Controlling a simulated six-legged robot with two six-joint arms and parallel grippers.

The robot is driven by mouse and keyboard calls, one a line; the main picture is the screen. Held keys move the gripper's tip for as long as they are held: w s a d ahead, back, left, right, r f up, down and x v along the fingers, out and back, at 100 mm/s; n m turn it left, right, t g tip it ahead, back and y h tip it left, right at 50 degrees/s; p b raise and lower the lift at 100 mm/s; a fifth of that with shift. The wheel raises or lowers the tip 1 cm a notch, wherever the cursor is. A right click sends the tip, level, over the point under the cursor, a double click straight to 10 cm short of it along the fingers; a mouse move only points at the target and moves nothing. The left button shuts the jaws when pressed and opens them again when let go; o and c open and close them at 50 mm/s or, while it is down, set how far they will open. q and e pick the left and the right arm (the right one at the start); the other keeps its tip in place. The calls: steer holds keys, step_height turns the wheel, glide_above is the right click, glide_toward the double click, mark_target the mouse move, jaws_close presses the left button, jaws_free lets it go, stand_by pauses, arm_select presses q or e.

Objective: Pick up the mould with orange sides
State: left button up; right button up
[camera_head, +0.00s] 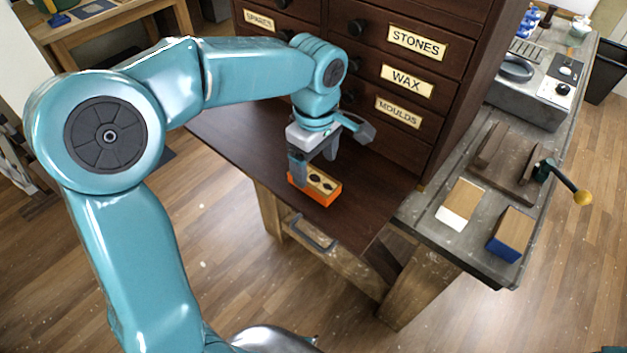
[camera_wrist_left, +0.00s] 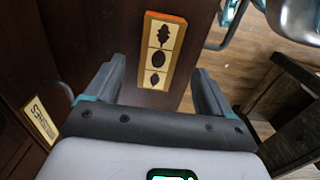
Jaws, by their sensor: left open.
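The mould with orange sides (camera_head: 322,190) lies on the dark brown console top, close to its front edge. Its pale upper face has several dark leaf-like hollows. It also shows in the left wrist view (camera_wrist_left: 160,52), where it lies ahead of and between the open fingers. My left gripper (camera_head: 315,168) is open and empty, over the mould's left end, hiding part of it in the head view. In the wrist view the left gripper's fingers (camera_wrist_left: 158,85) stand apart, on either side of the mould's near end. My right gripper is not in view.
A drawer cabinet with a "MOULDS" label (camera_head: 398,112) rises right behind the mould. The dark console top (camera_head: 375,195) right of the mould is bare.

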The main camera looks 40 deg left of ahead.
mark_target(314, 178)
arm_select(q)
step_height(314, 178, down, 4)
steer(key=shift+a+f, duration=0.15)
steer(key=shift+w, duration=0.1)
steer(key=c, duration=1.2)
